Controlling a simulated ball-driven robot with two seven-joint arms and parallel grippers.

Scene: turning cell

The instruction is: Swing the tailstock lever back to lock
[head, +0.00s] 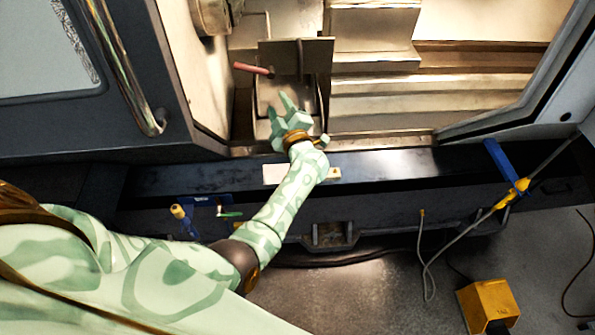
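A lever with a red grip (252,69) sticks out to the left inside the machine's opening, beside a dark upright plate (318,55). It looks like the tailstock lever, though its pivot is hidden. My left gripper (278,104) is inside the front of the opening, below and slightly right of the red grip in the picture. Its two pale green fingers are parted and point up and left, with nothing between them. A clear gap shows in the picture between the fingertips and the red grip. My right gripper is out of view.
The door with a metal handle (128,75) is at the left, and a dark frame (520,105) bounds the opening at the right. Stepped bright ways (380,105) fill the right of the opening. A dark front ledge (400,165) lies under my forearm. A yellow box (489,304) stands on the floor.

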